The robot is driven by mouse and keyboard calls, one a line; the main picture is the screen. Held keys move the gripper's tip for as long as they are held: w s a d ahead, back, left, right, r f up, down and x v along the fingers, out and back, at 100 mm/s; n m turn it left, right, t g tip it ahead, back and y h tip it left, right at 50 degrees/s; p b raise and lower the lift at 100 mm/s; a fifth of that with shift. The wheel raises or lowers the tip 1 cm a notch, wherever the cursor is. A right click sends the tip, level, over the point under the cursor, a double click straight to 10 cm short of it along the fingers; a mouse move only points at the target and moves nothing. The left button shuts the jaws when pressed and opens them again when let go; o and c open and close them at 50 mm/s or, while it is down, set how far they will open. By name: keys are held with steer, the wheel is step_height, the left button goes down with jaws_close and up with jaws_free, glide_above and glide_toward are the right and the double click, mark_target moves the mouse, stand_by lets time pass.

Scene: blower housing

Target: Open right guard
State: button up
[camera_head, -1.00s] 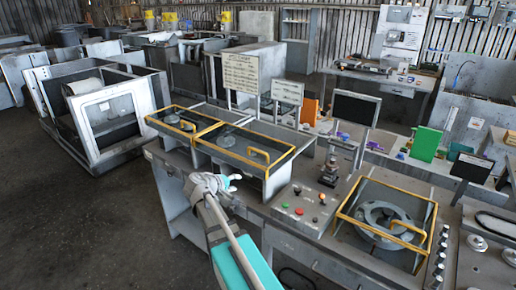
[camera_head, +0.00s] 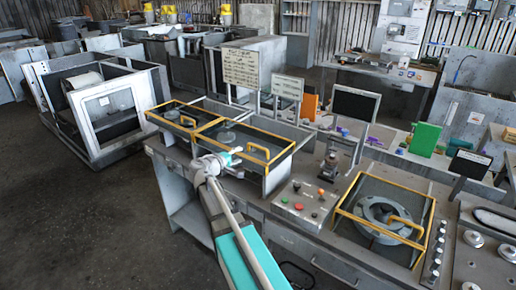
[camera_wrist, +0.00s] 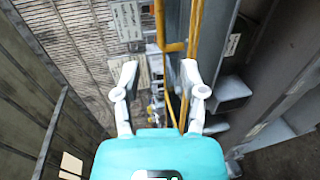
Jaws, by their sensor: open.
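Two yellow-framed clear guards cover boxes side by side on the bench: a left one (camera_head: 163,118) and a right one (camera_head: 288,149) with a yellow loop handle (camera_head: 258,153). Both look closed. Another yellow-framed guard (camera_head: 346,212) lies over a round housing (camera_head: 382,213) farther right, also with a handle (camera_head: 407,228). My gripper (camera_head: 232,155) is open at the front of the right-hand box, just left of its handle. In the wrist view, yellow bars (camera_wrist: 195,25) run ahead of and between my spread fingers (camera_wrist: 160,82). I cannot tell whether anything touches.
A panel with coloured buttons (camera_head: 306,200) stands between the box pair and the round housing. Sign boards (camera_head: 241,69) rise behind the boxes. A white-framed machine (camera_head: 107,110) stands at left. The floor (camera_head: 75,220) in front is clear.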

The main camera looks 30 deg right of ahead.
mark_target(257, 147)
steer(key=b+x, duration=0.2)
steer(key=x, duration=1.1)
steer(key=shift+d, duration=0.1)
jaws_close()
